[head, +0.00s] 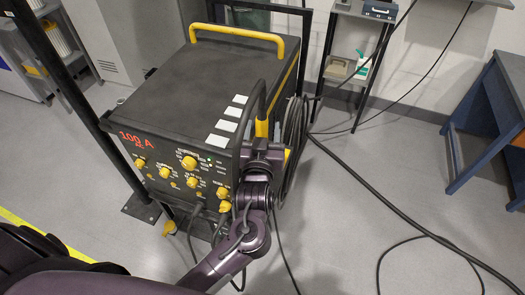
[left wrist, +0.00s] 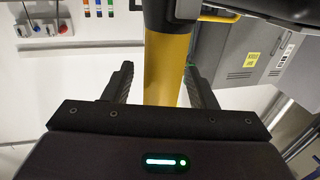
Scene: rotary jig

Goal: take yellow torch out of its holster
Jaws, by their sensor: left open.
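The yellow torch (head: 262,128) stands upright at the right side of the black welding machine, with a black upper part and cable. My left gripper (head: 264,147) is at the torch, and its arm covers the lower part. In the left wrist view the yellow torch body (left wrist: 166,72) runs between the two fingers of the open left gripper (left wrist: 158,82). The holster is not clearly visible. My right gripper is not in view.
The welding machine (head: 190,82) has a yellow top handle (head: 238,33) and several yellow knobs on its front. A coiled black cable (head: 291,135) hangs at its right side, and cables trail over the floor. A blue workbench (head: 480,130) stands at the right. Floor between is otherwise clear.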

